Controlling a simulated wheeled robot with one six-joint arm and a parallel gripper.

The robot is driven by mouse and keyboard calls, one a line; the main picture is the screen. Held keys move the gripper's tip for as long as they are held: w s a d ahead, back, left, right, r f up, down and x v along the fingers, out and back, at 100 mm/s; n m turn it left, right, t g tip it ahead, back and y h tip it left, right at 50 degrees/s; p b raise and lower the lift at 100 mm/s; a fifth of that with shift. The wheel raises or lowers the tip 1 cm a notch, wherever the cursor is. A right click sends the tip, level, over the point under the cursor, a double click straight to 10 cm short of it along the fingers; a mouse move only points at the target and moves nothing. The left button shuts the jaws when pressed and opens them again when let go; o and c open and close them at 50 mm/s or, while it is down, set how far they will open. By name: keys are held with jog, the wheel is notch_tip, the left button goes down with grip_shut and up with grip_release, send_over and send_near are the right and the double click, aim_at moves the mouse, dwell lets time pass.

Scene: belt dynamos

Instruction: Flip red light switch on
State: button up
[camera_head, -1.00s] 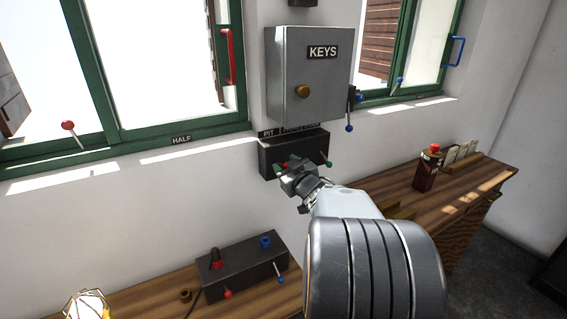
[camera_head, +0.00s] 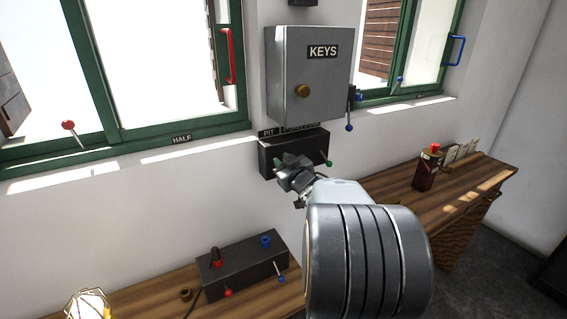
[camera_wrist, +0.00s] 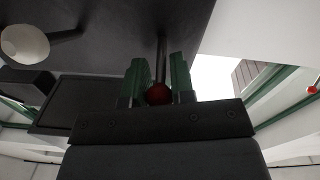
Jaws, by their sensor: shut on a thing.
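The red light switch shows in the wrist view as a red ball knob (camera_wrist: 158,94) on a thin dark stem. My gripper (camera_wrist: 160,76) has its two green-looking fingers on either side of the stem, shut on the switch. In the head view my gripper (camera_head: 287,163) is at the front of the black switch box (camera_head: 267,158) on the wall below the key cabinet. There it hides the red knob, so I cannot tell the lever's position. A green-knobbed lever (camera_head: 327,162) stands to the right on the same box.
A grey cabinet marked KEYS (camera_head: 312,80) hangs just above. A wooden bench below carries a black control box (camera_head: 240,265) with red and blue levers. A dark red can (camera_head: 426,170) stands on the bench at the right. Another red-knobbed lever (camera_head: 68,126) is at the left window.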

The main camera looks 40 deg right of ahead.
grip_shut()
jog(key=shift+r+g+p, duration=0.3)
jog(key=shift+r+p, duration=0.15)
jog(key=shift+p, duration=0.75)
jog(key=shift+w+r+g+p, duration=0.1)
jog(key=shift+g+p, duration=0.3)
jog(key=shift+p, duration=0.75)
jog(key=shift+f, duration=0.3)
jog(key=o, duration=0.7)
grip_release()
jog(key=shift+o, duration=0.2)
jog(key=s+a+r, duration=0.2)
jog(key=s, duration=1.1)
jog(key=shift+s, duration=0.25)
